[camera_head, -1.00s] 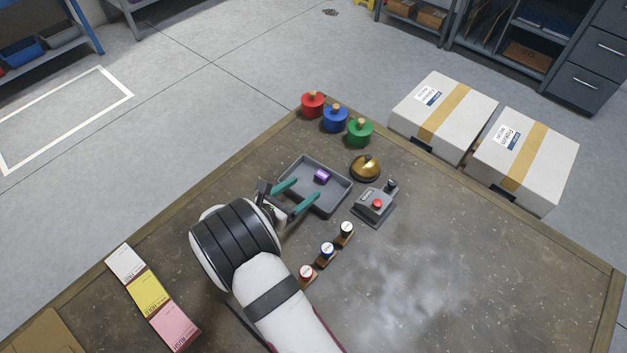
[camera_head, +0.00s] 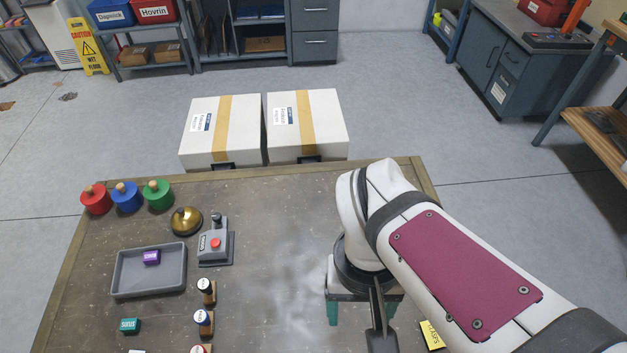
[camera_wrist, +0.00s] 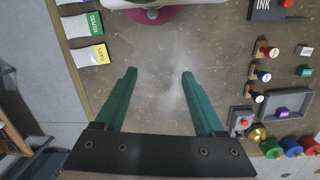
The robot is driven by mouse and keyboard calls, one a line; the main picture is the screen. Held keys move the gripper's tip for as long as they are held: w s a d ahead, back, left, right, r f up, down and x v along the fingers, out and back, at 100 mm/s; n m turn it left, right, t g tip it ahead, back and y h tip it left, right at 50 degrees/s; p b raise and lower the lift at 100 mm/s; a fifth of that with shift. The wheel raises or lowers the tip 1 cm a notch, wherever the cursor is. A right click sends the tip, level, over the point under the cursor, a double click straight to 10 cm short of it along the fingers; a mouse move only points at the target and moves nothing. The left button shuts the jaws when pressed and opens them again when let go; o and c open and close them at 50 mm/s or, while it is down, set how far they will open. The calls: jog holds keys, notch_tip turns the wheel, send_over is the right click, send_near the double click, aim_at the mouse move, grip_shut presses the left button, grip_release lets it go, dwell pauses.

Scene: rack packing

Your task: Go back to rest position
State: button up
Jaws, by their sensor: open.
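My gripper (camera_wrist: 160,92) shows in the wrist view with its two green fingers spread wide and nothing between them. In the head view it hangs low at the right side of the table (camera_head: 270,215), partly hidden behind my own arm. Below the fingers in the wrist view is bare tabletop (camera_wrist: 155,110). The grey tray (camera_head: 122,290), holding a purple block (camera_head: 151,257), lies well to the left of the gripper in the head view.
Stamps on wooden stands (camera_head: 203,322), a brass bell (camera_head: 186,221) and a grey box with a red button (camera_head: 216,250) stand left of centre. Red, blue and green weights (camera_head: 127,197) line the back left. Two cartons (camera_head: 222,140) are behind the table. The table's middle is clear.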

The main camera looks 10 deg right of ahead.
jog(key=m, duration=0.1)
jog(key=s+a+m+y, duration=0.1)
jog(key=s+m+t+y, duration=0.1)
jog(key=shift+a+r+m, duration=0.2)
jog(key=shift+a+m, duration=0.1)
jog(key=shift+m, duration=0.1)
